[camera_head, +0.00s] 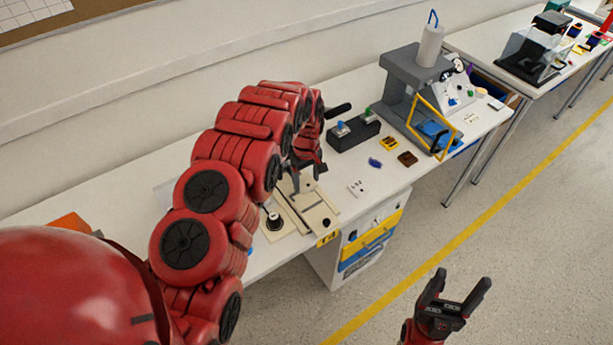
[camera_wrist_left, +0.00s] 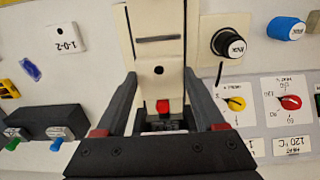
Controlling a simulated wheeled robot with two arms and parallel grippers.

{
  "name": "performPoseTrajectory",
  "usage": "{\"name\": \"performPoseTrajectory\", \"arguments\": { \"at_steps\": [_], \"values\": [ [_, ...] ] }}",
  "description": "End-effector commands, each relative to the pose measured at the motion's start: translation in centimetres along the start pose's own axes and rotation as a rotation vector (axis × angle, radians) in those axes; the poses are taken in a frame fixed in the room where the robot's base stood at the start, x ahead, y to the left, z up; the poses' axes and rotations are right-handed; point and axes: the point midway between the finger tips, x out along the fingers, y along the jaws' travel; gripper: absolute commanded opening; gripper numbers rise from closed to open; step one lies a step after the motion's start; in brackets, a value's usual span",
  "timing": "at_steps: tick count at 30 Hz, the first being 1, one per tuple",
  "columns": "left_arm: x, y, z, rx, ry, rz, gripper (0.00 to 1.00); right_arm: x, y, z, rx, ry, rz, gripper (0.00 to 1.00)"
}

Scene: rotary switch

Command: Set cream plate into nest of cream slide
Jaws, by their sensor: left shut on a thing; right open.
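The cream slide (camera_head: 325,222) lies on the white bench below my left arm. In the left wrist view a long cream plate (camera_wrist_left: 158,55) with a dark slot and a black round mark runs between my left fingers. My left gripper (camera_head: 305,180) is shut on the cream plate, with one finger along each side (camera_wrist_left: 162,118). A small red piece (camera_wrist_left: 162,106) shows between the fingers. The nest is not clearly visible, and I cannot tell whether the plate touches the slide. My right gripper (camera_head: 457,298) is open and empty over the floor, away from the bench.
A black round knob (camera_wrist_left: 230,43) and a blue knob (camera_wrist_left: 286,28) stand beside the slide, near yellow and red dials. A dark switch box (camera_head: 353,132) and a grey press (camera_head: 412,85) stand farther along the bench. A drawer unit (camera_head: 368,240) is underneath.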

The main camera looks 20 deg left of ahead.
Motion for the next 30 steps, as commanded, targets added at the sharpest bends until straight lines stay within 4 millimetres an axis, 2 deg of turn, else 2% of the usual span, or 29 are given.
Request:
{"name": "performPoseTrajectory", "arguments": {
  "at_steps": [10, 24, 30],
  "values": [
    [0.4, 0.0, 0.1, 0.003, 0.001, 0.001, 0.08, -0.8, 0.0, 0.1, 0.000, 0.000, 0.000, 0.69],
    [5.0, 0.0, 0.1, 0.003, 0.000, 0.000, 0.08, -3.0, -0.1, 0.5, 0.000, 0.000, 0.000, 0.69],
    [5.8, 0.0, 0.1, 0.003, 0.001, 0.001, 0.08, -3.3, -0.2, 0.6, 0.000, 0.000, 0.000, 0.69]
  ]
}}
